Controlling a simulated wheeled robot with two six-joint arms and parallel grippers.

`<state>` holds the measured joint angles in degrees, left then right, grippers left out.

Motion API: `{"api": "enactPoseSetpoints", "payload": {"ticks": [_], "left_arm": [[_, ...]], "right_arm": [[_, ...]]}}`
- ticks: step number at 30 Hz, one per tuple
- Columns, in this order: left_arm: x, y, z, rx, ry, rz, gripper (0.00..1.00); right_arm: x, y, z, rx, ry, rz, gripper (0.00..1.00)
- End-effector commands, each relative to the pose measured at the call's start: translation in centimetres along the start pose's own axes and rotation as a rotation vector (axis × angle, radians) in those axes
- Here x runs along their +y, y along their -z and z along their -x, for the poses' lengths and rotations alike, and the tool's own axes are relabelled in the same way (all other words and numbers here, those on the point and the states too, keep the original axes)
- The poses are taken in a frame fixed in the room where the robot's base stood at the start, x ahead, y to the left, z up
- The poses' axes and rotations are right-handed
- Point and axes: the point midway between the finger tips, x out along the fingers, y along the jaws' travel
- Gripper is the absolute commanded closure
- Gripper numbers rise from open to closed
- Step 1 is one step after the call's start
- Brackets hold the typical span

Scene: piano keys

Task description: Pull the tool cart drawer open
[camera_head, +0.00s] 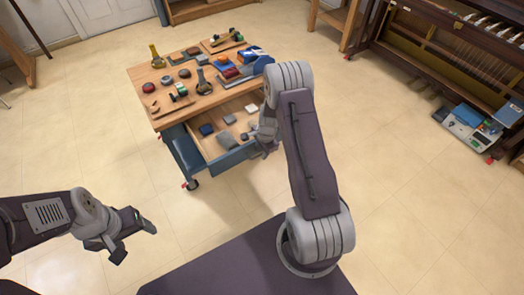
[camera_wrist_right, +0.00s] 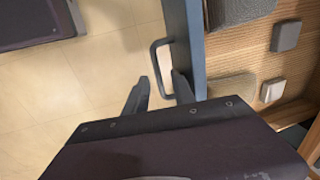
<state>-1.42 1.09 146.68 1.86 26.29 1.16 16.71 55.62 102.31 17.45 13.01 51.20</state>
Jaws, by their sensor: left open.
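The tool cart (camera_head: 205,108) has a wooden top and a blue-grey body. Its drawer (camera_head: 195,137) stands pulled out, with a blue front panel (camera_head: 243,155) and several small items inside. In the right wrist view the drawer front (camera_wrist_right: 185,30) runs top to bottom, with a dark loop handle (camera_wrist_right: 154,62) on its outer side. My right gripper (camera_head: 262,143) is at the drawer front; its fingers (camera_wrist_right: 160,88) are apart, with the handle's bar between them. Whether they touch it I cannot tell. My left gripper (camera_head: 136,238) is open and empty, low at left, away from the cart.
Tools and tins cover the cart's top. An opened piano (camera_head: 455,50) stands at the right, with a box of items (camera_head: 475,125) on the floor before it. The tiled floor (camera_head: 395,170) between is clear. A dark flat surface of mine is in front.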

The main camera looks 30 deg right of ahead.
Motion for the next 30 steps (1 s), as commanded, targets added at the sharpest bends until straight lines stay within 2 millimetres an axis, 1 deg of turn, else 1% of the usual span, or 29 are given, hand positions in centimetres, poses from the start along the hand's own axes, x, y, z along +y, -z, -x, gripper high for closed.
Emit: {"api": "enactPoseSetpoints", "payload": {"ticks": [2,4,9,12,15,19,30], "left_arm": [[0.0,0.0,0.3,0.0,0.0,0.0,0.3],[0.0,0.1,0.9,0.0,0.0,0.0,0.3],[0.1,0.3,2.5,0.0,0.0,0.0,0.3],[0.1,0.3,3.1,0.0,0.0,0.0,0.3],[0.1,0.3,3.3,0.0,0.0,0.0,0.3],[0.1,0.3,3.4,0.0,0.0,0.0,0.3],[0.1,0.3,3.3,0.0,0.0,0.0,0.3]], "right_arm": [[-0.1,0.0,0.6,0.0,0.001,0.0,0.69],[-0.1,0.0,1.9,0.001,0.002,0.0,0.69],[-0.2,0.0,5.9,0.001,0.003,0.0,0.69],[-0.1,0.0,7.7,0.001,0.003,0.001,0.69],[-0.1,0.0,8.7,0.0,0.001,0.001,0.69],[0.0,0.0,9.1,0.0,0.0,-0.001,0.69],[0.0,0.0,9.0,0.0,0.0,0.0,0.69]]}}
